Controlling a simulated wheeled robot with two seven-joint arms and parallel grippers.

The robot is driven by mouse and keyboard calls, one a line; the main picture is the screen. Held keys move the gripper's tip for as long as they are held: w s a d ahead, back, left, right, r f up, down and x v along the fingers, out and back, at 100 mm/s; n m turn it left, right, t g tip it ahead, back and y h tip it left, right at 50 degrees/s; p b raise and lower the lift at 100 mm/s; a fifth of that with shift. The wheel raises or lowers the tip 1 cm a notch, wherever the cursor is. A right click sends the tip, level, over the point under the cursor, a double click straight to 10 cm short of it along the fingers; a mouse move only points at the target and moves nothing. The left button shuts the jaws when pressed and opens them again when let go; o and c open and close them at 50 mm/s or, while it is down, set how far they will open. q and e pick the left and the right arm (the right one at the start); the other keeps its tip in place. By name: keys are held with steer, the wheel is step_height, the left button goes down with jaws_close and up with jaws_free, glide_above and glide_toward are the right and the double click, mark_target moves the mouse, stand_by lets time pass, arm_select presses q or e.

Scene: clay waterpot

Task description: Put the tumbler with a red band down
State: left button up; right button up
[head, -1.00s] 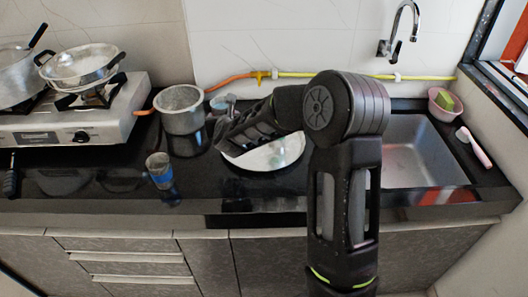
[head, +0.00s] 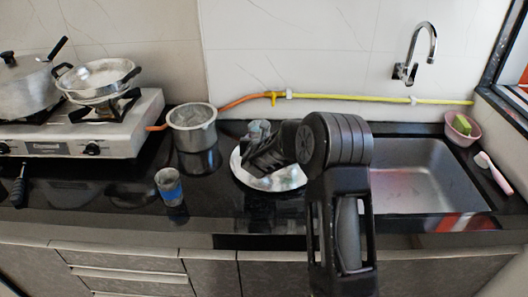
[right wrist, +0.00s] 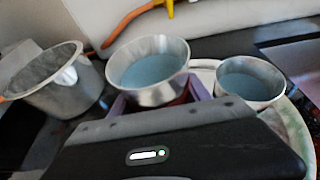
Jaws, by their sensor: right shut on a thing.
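A metal tumbler with bluish inside (right wrist: 152,72) stands between the purple-edged fingers of my right gripper in the right wrist view; a reddish patch shows low on its side. Its top also shows in the head view (head: 259,127), beyond my right gripper (head: 262,147), at the back of a round pale plate (head: 243,176). I cannot tell whether its base touches the plate. A second metal tumbler (right wrist: 250,80) stands on the plate to the right in the wrist view; the gripper and arm hide it in the head view. My left gripper is not in view.
A grey metal pot (head: 192,125) stands left of the plate. A tumbler with a blue band (head: 169,187) stands near the counter front. The stove (head: 130,140) is at left, the sink (head: 415,185) at right. A hose (head: 350,97) runs along the wall.

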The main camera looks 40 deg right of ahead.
steer(key=shift+f, duration=0.6)
step_height(320, 180, down, 4)
steer(key=shift+r, duration=0.15)
steer(key=shift+f, duration=0.25)
steer(key=o, duration=1.4)
